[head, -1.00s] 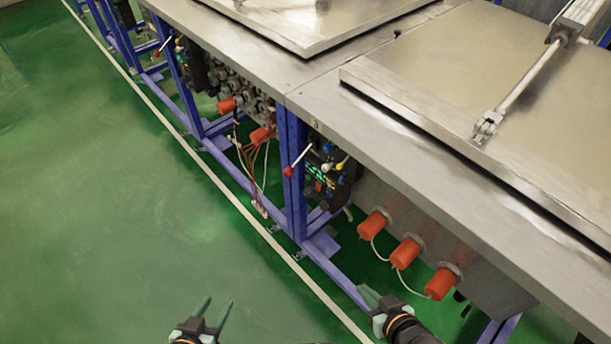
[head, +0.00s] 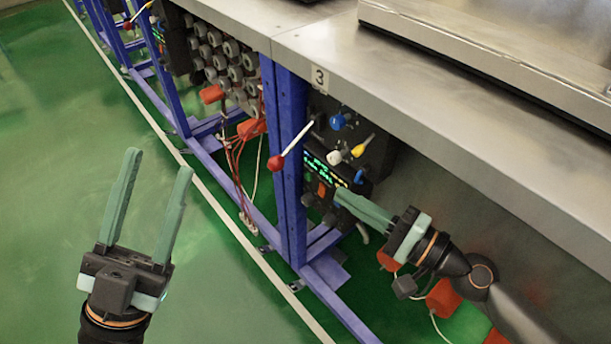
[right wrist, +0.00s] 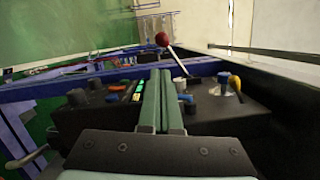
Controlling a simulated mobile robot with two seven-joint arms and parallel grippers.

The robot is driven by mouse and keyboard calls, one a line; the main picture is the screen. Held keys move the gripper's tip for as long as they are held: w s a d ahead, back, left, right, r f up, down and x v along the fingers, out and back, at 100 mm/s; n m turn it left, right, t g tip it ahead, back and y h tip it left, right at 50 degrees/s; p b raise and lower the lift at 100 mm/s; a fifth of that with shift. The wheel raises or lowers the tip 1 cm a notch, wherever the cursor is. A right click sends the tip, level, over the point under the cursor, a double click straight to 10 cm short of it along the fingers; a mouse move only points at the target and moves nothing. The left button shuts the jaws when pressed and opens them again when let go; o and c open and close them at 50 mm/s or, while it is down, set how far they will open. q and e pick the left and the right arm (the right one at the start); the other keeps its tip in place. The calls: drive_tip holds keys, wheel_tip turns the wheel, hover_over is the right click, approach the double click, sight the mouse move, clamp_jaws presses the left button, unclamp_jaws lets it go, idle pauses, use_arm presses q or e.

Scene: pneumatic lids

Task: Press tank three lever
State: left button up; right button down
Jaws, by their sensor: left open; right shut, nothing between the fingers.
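The tank three lever is a thin pale rod with a red ball (head: 275,162) at its end. It sticks out from the black control box (head: 372,158) under the steel top, beside the label "3" (head: 319,79). The red ball (right wrist: 162,39) also shows in the right wrist view, ahead of the fingertips. My right gripper (head: 340,194) is shut and empty, its fingers in front of the lower part of the box, below and right of the ball. In the wrist view its fingers (right wrist: 157,75) are pressed together. My left gripper (head: 158,160) is open and empty over the green floor.
The box carries blue, white and yellow knobs and a lit green display (head: 325,169). A blue frame post (head: 287,150) stands left of it. Orange-red fittings (head: 441,298) lie under my right arm. The green floor (head: 60,200) at left is clear.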

sight(295, 143)
use_arm(q)
drive_tip(key=shift+s+r, duration=0.15)
use_arm(e)
drive_tip(key=shift+r, duration=0.15)
drive_tip(key=shift+a, duration=0.1)
use_arm(q)
drive_tip(key=w+a+f+n+g+y+p, duration=0.1)
drive_tip(key=w+f+n+y+p, duration=0.1)
drive_tip(key=f, duration=0.5)
drive_tip(key=w+f+n+g+y+p, duration=0.2)
drive_tip(key=w+f+n+y, duration=0.3)
drive_tip(key=f+y, duration=0.1)
drive_tip(key=shift+w+a+f+g+y, duration=0.15)
drive_tip(key=shift+a+f+g+y, duration=0.15)
drive_tip(key=shift+a+f+y, duration=0.15)
use_arm(e)
drive_tip(key=x, duration=1)
